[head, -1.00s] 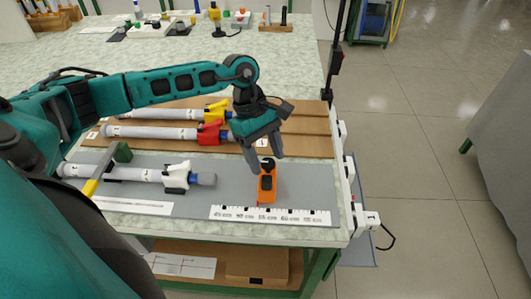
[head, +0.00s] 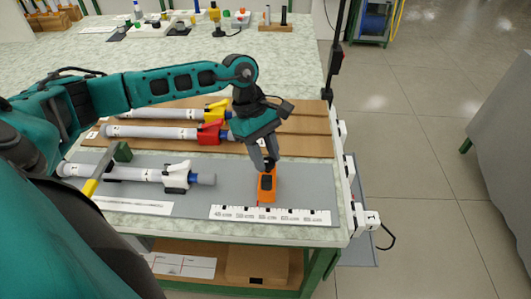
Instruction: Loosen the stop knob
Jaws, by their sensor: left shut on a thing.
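The orange stop (head: 267,186) stands on the grey mat (head: 225,200), just behind the printed scale strip (head: 270,215). Its black knob is mostly hidden between the fingers of my left gripper (head: 268,166). The left gripper points down from above and is shut on the knob at the far end of the stop. My right gripper is not in view.
A white and grey rod (head: 128,173) with a white clamp (head: 176,177) lies left of the stop. Behind it, rods with red (head: 210,133) and yellow (head: 217,109) clamps lie on a brown board (head: 300,118). The mat right of the stop is clear.

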